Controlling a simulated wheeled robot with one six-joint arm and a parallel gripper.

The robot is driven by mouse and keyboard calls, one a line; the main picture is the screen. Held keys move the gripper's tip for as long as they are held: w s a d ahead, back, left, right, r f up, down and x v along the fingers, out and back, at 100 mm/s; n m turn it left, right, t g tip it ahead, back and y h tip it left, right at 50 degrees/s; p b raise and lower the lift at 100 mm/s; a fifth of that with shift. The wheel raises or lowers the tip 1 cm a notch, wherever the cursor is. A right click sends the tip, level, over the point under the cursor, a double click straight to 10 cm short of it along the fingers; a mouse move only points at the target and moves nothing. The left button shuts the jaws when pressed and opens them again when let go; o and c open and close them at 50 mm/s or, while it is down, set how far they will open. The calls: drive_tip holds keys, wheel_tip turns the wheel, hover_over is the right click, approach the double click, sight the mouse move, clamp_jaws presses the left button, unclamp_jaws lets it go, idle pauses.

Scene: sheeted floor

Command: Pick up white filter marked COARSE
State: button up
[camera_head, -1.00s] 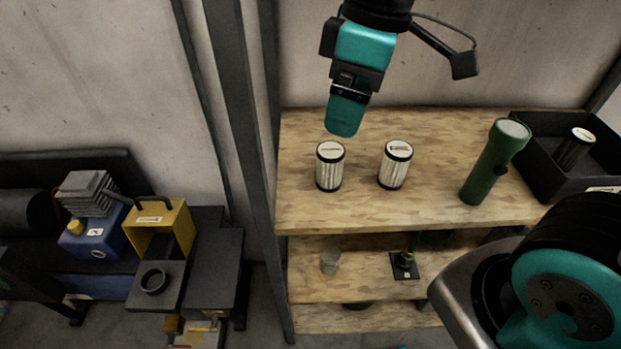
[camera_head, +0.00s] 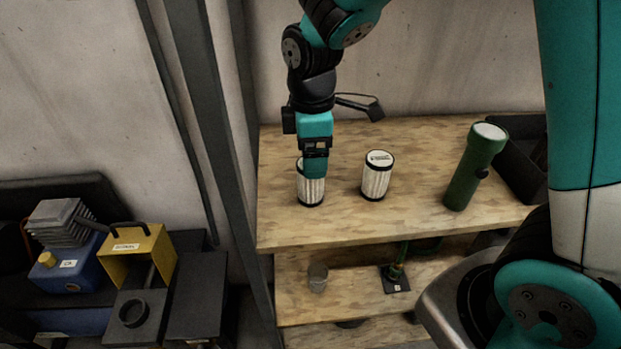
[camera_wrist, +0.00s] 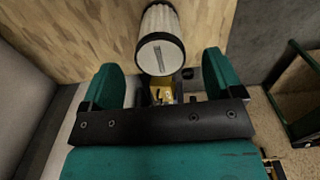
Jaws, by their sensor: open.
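Two white pleated filters with black rims stand upright on the wooden shelf top. The left filter (camera_head: 311,192) is partly hidden behind my gripper (camera_head: 315,172). The right filter (camera_head: 376,180) stands clear to its right. Both have labels on their tops, too small to read, so I cannot tell which is marked COARSE. In the wrist view, a filter (camera_wrist: 160,54) lies just ahead of my open gripper (camera_wrist: 162,76), centred between the two teal fingers. The fingers are apart and hold nothing.
A green flashlight (camera_head: 472,170) stands right of the filters, beside a black bin (camera_head: 523,160). A dark post (camera_head: 205,120) rises left of the shelf (camera_head: 290,228). Yellow and blue equipment sits at left.

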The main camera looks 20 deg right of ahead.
drive_tip(key=shift+a+f+p, duration=0.1)
drive_tip(key=shift+f+p, duration=0.5)
drive_tip(key=shift+f, duration=2.1)
drive_tip(key=c, duration=1)
